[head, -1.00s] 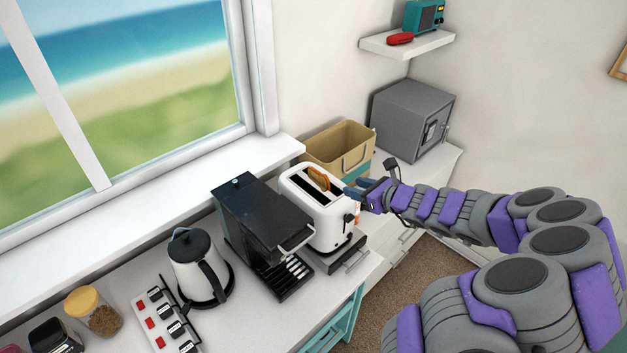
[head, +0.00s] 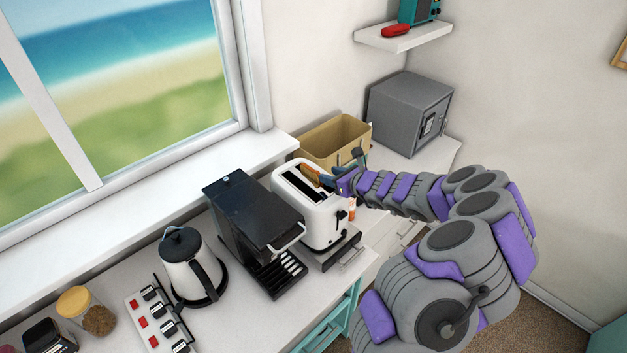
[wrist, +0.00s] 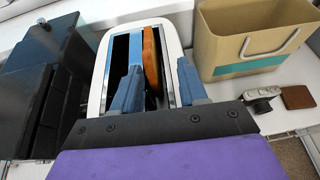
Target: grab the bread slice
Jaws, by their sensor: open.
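The bread slice (wrist: 151,58) stands upright in one slot of the white toaster (wrist: 103,68), its top edge above the slot. In the head view the slice (head: 309,172) is partly hidden behind my gripper, at the far end of the toaster (head: 326,222). My gripper (wrist: 158,85) is open, with its two blue fingers over the toaster top. In the wrist view the slice lies between the fingers, nearer the left one. I cannot tell whether either finger touches it. The other slot looks dark and empty.
A black coffee machine (head: 250,214) stands close to the toaster's left. A tan bin (head: 330,138) is behind it, with a grey safe (head: 409,112) farther right. A kettle (head: 187,262) and power strip (head: 150,318) are at front left. A camera (wrist: 257,100) lies right of the gripper.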

